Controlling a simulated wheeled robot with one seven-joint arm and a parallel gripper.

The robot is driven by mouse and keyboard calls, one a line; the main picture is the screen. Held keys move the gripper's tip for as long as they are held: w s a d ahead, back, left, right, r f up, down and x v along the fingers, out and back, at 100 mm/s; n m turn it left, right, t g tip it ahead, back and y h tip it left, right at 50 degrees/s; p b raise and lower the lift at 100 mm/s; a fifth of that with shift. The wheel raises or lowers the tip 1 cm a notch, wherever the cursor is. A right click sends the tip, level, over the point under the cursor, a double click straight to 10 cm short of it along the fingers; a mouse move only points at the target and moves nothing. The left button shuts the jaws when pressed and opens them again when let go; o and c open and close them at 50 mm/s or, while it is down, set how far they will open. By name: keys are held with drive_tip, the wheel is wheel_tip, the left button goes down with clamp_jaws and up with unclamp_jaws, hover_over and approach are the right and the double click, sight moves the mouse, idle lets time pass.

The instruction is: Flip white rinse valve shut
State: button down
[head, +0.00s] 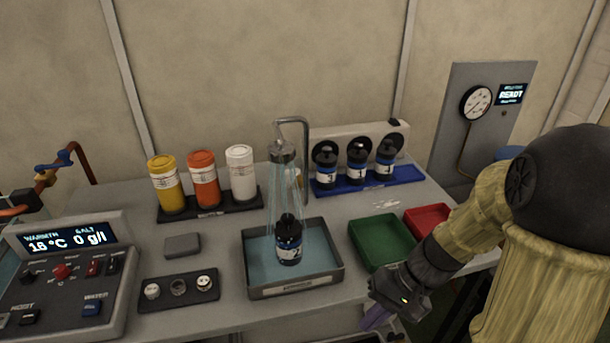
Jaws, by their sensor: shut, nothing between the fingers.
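A grey rinse pipe (305,150) with a shower head (282,152) stands at the back of the table. Thin streams of water (290,195) fall from it onto a dark bottle with a blue label (288,245), upright in the grey rinse tray (262,292). I cannot clearly make out a white valve handle; a small tan-orange part (298,177) shows behind the streams near the pipe. My gripper (376,318) is at the front right, low by the table's front edge, apart from the pipe and tray. Its purple fingers are shut and empty.
Yellow, orange and white jars (204,180) stand in a rack left of the pipe. Several dark bottles (357,160) stand on a blue tray (410,175) to its right. Green (382,243) and red (428,217) trays lie near my arm. A control panel (65,270) is at left.

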drive_tip(key=d+t+h, duration=0.1)
drive_tip(key=h, duration=0.1)
drive_tip(key=w+d+n+t+h, duration=0.1)
drive_tip(key=t+h, duration=0.1)
drive_tip(key=d+r+t+h, duration=0.1)
drive_tip(key=d+h, duration=0.1)
drive_tip(key=shift+w+d+r+n+t, duration=0.1)
drive_tip(key=shift+w+n+t, duration=0.05)
drive_tip(key=shift+n+t, duration=0.25)
drive_tip(key=shift+a, duration=0.2)
